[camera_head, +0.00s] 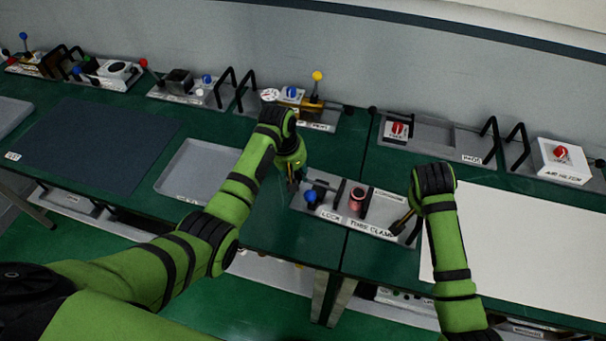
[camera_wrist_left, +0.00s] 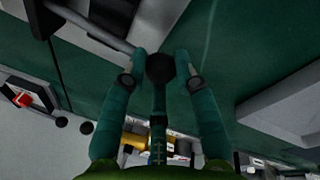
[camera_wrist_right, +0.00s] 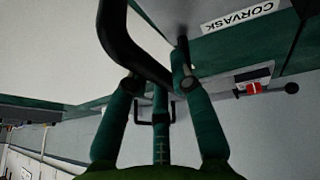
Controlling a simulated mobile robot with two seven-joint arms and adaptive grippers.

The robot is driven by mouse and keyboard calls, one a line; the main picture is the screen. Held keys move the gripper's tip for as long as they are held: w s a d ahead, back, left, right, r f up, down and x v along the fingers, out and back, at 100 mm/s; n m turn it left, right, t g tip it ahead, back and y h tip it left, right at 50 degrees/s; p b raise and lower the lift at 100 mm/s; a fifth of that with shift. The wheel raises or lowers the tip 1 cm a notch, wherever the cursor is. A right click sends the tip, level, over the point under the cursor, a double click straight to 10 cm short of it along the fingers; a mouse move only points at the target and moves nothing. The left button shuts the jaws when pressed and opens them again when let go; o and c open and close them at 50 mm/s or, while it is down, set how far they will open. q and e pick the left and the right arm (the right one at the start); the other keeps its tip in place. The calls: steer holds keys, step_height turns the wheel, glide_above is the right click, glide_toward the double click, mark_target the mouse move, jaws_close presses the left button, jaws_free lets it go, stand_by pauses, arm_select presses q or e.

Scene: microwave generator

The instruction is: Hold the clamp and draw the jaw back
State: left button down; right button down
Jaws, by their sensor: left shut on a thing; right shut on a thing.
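The tube clamp (camera_head: 345,222) is a grey tray at the table's front edge, with a blue knob (camera_head: 310,196), dark upright jaws and a copper-coloured round piece (camera_head: 356,197). My left gripper (camera_head: 292,184) is at the clamp's left end. In the left wrist view it is shut on a black ball knob (camera_wrist_left: 160,68), with a grey rod (camera_wrist_left: 95,28) beside it. My right gripper (camera_head: 408,214) is at the clamp's right end. In the right wrist view it is shut on a black bent handle (camera_wrist_right: 132,52). My fingers partly hide both grips.
Several units with black handles stand along the back, including one with a yellow knob (camera_head: 317,76) and one with a red knob (camera_head: 561,152). An empty grey tray (camera_head: 192,172) and dark mat (camera_head: 95,145) lie left; a white sheet (camera_head: 520,240) lies right.

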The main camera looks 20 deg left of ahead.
arm_select(q)
steer(key=a, duration=0.3)
steer(key=shift+a+f, duration=0.15)
steer(key=shift+a, duration=0.05)
arm_select(e)
steer(key=shift+s+d+f, duration=0.1)
steer(key=shift+s+f, duration=0.1)
steer(key=shift+f, duration=0.1)
arm_select(q)
steer(key=c, duration=0.9)
jaws_free()
steer(key=shift+c, duration=0.2)
steer(key=shift+a, duration=0.1)
steer(key=shift+w, duration=0.1)
steer(key=shift+r, duration=0.45)
step_height(320, 180, up, 11)
steer(key=s+a, duration=0.1)
steer(key=s, duration=0.1)
steer(key=shift+a, duration=0.3)
arm_select(e)
steer(key=shift+r, duration=0.1)
